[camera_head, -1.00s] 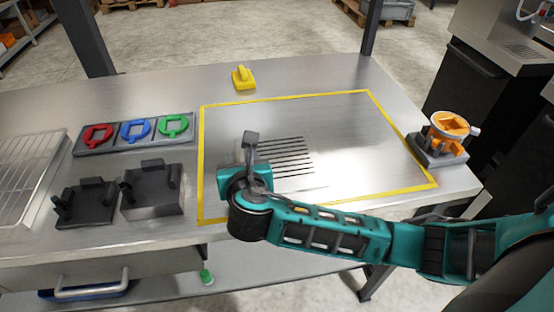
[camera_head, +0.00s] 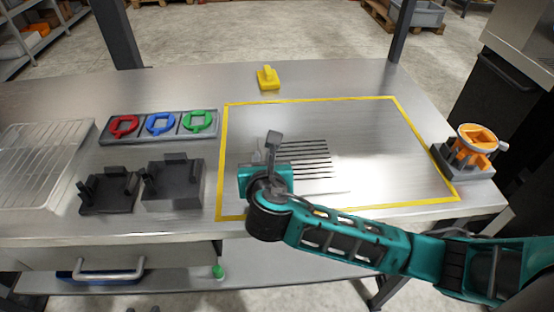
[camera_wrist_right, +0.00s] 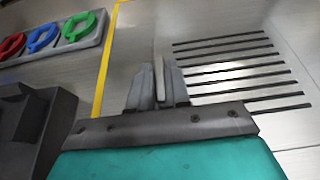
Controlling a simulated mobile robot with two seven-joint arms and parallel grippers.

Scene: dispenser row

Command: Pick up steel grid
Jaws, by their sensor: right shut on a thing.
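The steel grid (camera_head: 304,160) is a flat plate with several dark parallel slots, lying inside the yellow-outlined area of the steel table. My right gripper (camera_head: 272,165) is at the grid's left end. In the right wrist view, the gripper's fingers (camera_wrist_right: 159,85) are shut on a thin upright piece at the left edge of the grid (camera_wrist_right: 235,72). The grid looks flat on or very close to the table; any gap beneath cannot be seen. My left gripper is not in view.
A tray with red, blue and green rings (camera_head: 160,124) and two black fixtures (camera_head: 174,185) stand left of the yellow line. A wire rack (camera_head: 45,165) lies far left. A yellow block (camera_head: 268,78) is behind, an orange-topped device (camera_head: 478,140) at right. The outlined area's right side is clear.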

